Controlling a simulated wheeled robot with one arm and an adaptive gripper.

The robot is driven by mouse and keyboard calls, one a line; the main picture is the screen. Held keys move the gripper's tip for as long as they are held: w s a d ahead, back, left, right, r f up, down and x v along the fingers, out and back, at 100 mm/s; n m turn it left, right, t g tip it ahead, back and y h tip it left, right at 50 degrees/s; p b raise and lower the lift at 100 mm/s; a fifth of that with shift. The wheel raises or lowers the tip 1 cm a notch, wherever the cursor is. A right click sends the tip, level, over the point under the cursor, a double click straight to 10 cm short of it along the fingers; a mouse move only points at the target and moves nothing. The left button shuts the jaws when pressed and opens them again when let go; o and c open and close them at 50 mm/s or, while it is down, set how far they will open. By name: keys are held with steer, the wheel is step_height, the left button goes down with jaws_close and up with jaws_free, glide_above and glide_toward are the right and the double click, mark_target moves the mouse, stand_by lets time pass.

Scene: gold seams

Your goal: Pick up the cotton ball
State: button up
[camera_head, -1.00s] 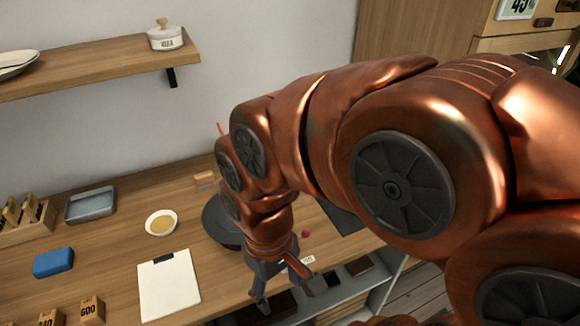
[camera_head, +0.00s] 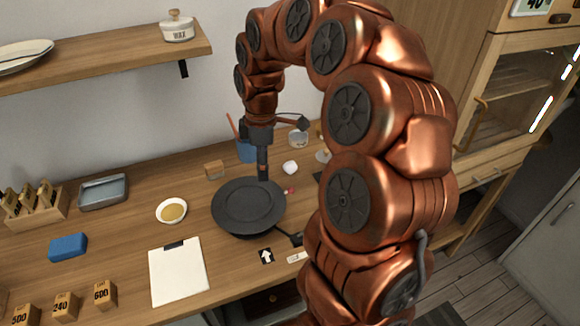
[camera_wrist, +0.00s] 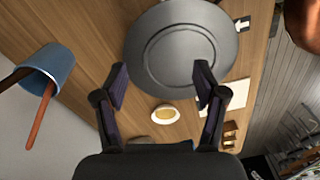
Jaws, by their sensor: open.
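A small white rounded object, apparently the cotton ball (camera_head: 290,168), sits on the wooden table behind and right of the dark disc in the head view. I cannot make it out in the wrist view. My gripper (camera_head: 263,172) points down above the far part of the disc, left of the white object and apart from it. In the wrist view my gripper (camera_wrist: 160,77) has its two fingers spread wide, with nothing between them.
The dark round disc (camera_head: 248,206) takes up the middle. A blue cup (camera_head: 247,150) with sticks stands behind my gripper, beside a jar (camera_head: 298,138). A small bowl (camera_head: 171,211), clipboard (camera_head: 178,272) and blue block (camera_head: 68,247) lie left. A shelf (camera_head: 110,62) hangs above.

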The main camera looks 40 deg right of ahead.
mark_target(290, 164)
steer(key=w+d+f+n, duration=0.1)
steer(key=w+d, duration=0.1)
steer(key=d, duration=0.2)
steer(key=w+d+f+n, duration=0.1)
steer(key=w+d+f, duration=0.1)
steer(key=d, duration=0.3)
steer(key=w+d+f+n, duration=0.1)
steer(key=w+d, duration=0.1)
steer(key=d, duration=0.2)
steer(key=shift+w+d+f+h+p, duration=0.1)
steer(key=shift+d+f+h+p, duration=0.2)
steer(key=shift+f, duration=0.05)
steer(key=shift+d+f, duration=0.15)
steer(key=shift+d, duration=0.05)
step_height(290, 164, down, 2)
steer(key=shift+f+p, duration=0.15)
steer(key=shift+p, duration=0.25)
steer(key=shift+w+a+f+p, duration=0.2)
steer(key=shift+f+p, duration=0.4)
steer(key=shift+f, duration=0.8)
steer(key=shift+w+a+f+p, duration=0.15)
steer(key=shift+f+p, duration=0.45)
steer(key=shift+f, duration=0.75)
steer(key=shift+d, duration=0.1)
steer(key=shift+c, duration=0.2)
steer(key=c, duration=0.7)
steer(key=shift+c, duration=0.2)
